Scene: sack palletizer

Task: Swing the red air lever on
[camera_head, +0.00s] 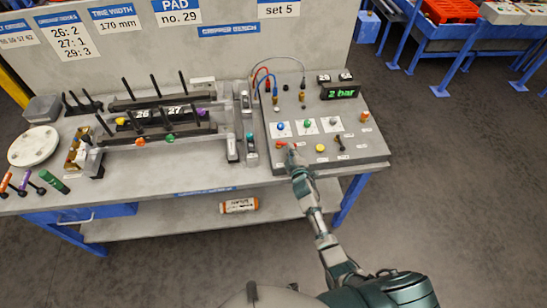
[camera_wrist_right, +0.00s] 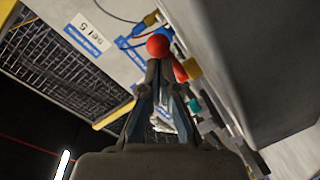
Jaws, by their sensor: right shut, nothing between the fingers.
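The red air lever (camera_head: 282,145) is on the front left of the grey control panel (camera_head: 372,146). In the right wrist view its round red knob (camera_wrist_right: 158,45) shows just beyond my fingertips, with a red part (camera_wrist_right: 180,70) beside it. My right gripper (camera_head: 293,153) is at the lever, its fingers close together with nothing seen between them. In the right wrist view the fingers of my right gripper (camera_wrist_right: 159,72) point at the knob. I cannot tell whether they touch it. My left gripper is not in view.
A green display (camera_head: 341,93) reads "2 bar". A black-barred fixture (camera_head: 160,105) stands to the left on the bench. An orange-labelled bottle (camera_head: 239,205) lies on the lower shelf.

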